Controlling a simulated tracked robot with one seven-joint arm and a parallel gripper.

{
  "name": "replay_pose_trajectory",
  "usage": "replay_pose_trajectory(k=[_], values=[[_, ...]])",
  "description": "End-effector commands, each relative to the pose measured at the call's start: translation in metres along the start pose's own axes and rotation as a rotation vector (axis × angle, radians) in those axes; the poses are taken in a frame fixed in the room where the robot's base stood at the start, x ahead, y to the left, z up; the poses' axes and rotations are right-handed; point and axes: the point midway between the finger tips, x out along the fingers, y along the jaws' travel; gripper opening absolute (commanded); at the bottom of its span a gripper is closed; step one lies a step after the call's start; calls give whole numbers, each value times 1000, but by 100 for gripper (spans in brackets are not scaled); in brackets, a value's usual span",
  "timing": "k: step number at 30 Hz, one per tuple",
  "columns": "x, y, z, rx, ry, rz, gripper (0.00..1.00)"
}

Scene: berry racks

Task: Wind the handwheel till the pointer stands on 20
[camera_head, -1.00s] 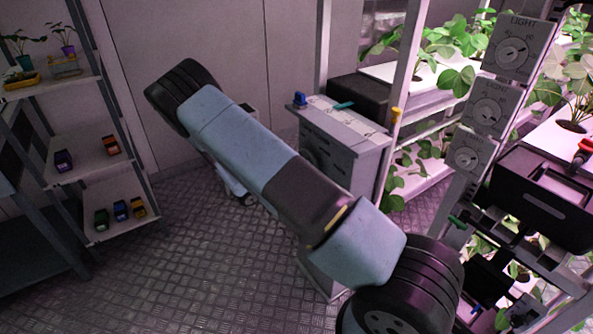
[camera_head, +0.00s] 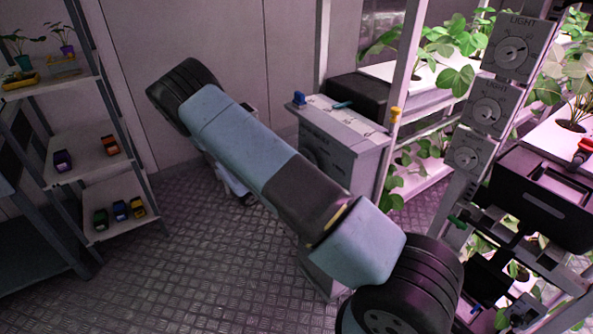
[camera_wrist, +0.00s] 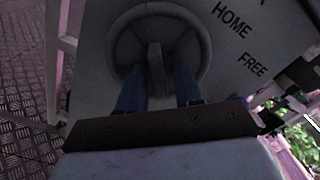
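The handwheel (camera_wrist: 194,27) is a grey round rim on a grey panel in the wrist view, with a raised bar (camera_wrist: 156,68) standing at its middle. My gripper (camera_wrist: 160,78) has two blue fingers, one on each side of this bar. A dark gap shows between the bar and the right finger, so the fingers look open around it; contact on the left is unclear. The panel (camera_wrist: 93,70) bears the words HOME and FREE. No pointer or number 20 can be made out. In the head view the grey cabinet (camera_head: 357,160) stands behind my arm, which hides most of my gripper.
A shelf rack (camera_head: 85,165) with small coloured toy cars and potted plants stands at the left. Plant racks with LIGHT dials (camera_head: 490,107) and a black box (camera_head: 540,200) stand at the right. The patterned metal floor (camera_head: 170,270) between is clear.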

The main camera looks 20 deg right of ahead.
Motion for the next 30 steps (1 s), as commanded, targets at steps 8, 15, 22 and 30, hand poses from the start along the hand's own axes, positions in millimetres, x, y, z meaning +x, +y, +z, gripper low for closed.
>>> replay_pose_trajectory(k=[8, 15, 22, 30], values=[[-3, 1, 2, 3, -3, 4, 38], [-26, 2, 2, 3, -4, 6, 38], [-71, 2, 2, 4, -4, 7, 38], [-118, 1, 0, 2, -3, 5, 38]])
